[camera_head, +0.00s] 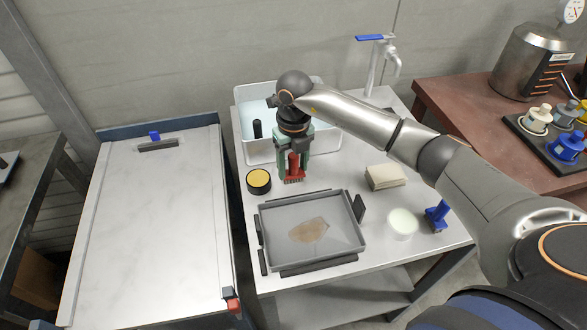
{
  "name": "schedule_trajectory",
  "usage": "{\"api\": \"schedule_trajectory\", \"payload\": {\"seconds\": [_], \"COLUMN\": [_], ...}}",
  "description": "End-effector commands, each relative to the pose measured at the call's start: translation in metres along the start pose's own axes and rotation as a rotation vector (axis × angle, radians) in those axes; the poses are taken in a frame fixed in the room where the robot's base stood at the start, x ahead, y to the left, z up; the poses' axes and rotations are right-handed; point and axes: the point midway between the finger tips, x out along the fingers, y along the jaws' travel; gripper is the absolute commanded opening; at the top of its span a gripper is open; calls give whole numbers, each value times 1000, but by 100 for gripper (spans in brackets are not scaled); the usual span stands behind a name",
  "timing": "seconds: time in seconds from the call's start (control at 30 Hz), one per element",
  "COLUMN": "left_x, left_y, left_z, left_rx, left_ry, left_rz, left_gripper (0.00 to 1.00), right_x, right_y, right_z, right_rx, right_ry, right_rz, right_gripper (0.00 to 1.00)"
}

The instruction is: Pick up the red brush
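The red brush (294,166) stands upright, bristles down, on the white worktable, just in front of the white basin. My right gripper (294,170) reaches down over it from above, with one green finger on each side of the red handle. The fingers look spread, and the brush appears to rest on the table between them. Whether either finger touches the handle is hard to tell. My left gripper is out of view.
The white basin (256,152) with a black-handled item is behind. A yellow-topped black tin (259,181) is left of the brush. A grey tray (268,241) lies in front.

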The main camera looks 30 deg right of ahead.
Motion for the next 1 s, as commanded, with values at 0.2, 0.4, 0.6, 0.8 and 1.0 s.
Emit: {"api": "schedule_trajectory", "payload": {"seconds": [0.2, 0.4, 0.6, 0.8, 1.0], "left_x": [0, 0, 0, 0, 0], "left_y": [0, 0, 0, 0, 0], "left_z": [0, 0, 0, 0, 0], "left_rx": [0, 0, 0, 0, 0], "left_ry": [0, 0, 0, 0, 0], "left_rz": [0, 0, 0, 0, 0], "left_gripper": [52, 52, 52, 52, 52], "right_x": [0, -1, -1, -1, -2], "right_y": [0, 0, 0, 0, 0], "right_z": [0, 0, 0, 0, 0], "right_rx": [0, 0, 0, 0, 0], "right_ry": [0, 0, -1, -1, -2], "right_rz": [0, 0, 0, 0, 0], "right_gripper": [32, 10, 0, 0, 0]}}
